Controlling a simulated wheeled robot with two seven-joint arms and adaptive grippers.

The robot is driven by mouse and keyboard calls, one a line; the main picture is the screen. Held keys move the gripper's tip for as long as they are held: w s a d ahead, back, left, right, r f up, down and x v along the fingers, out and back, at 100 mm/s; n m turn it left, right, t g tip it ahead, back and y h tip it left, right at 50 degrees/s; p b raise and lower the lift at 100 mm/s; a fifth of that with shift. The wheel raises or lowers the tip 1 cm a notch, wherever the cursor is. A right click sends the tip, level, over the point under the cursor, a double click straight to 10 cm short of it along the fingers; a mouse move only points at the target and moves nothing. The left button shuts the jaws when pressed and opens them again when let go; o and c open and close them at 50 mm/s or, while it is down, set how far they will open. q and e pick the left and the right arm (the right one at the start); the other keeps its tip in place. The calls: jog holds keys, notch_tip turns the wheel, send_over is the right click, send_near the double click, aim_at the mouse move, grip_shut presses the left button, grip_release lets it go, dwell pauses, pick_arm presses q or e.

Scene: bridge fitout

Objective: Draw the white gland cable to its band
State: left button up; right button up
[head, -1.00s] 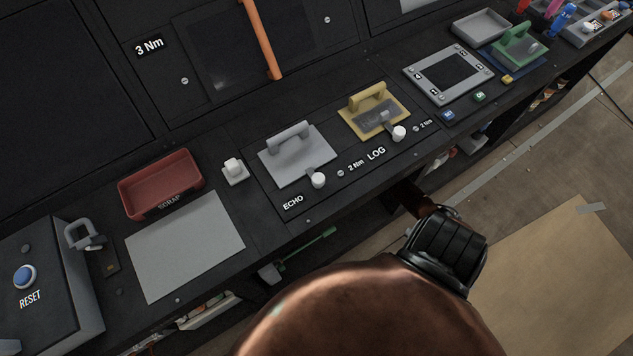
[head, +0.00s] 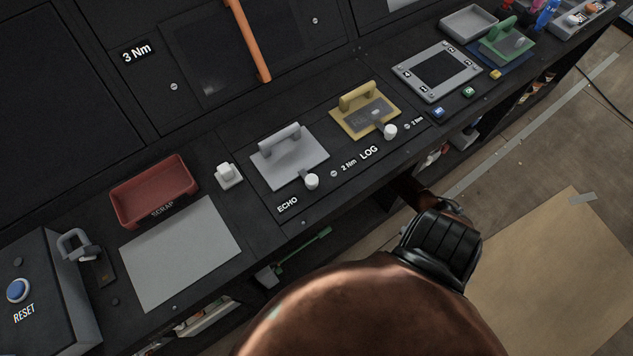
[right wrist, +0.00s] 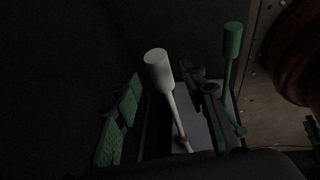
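In the right wrist view, a white gland cable (right wrist: 159,72) with a thick cylindrical head and thin stem stands tilted in the dark space. Dark green, textured finger parts lie on both sides of it. I take these as my right gripper (right wrist: 168,110), open, with the white cable between the fingers and gaps visible. Whether the stem touches a finger is unclear. A small orange-brown piece (right wrist: 183,143) shows low on the stem; I cannot tell whether it is the band. The right gripper is hidden below the console edge in the head view. My left gripper is not in view.
A green rod with a cylindrical head (right wrist: 232,42) stands right of the white cable. In the head view, a green rod (head: 305,250) shows below the console edge. The console top carries a red scrap tray (head: 153,190), a grey handled plate (head: 290,160) and a yellow one (head: 352,119).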

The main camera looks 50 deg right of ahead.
jog(key=v, duration=0.4)
jog(key=shift+d+r, duration=0.15)
jog(key=shift+r, duration=0.25)
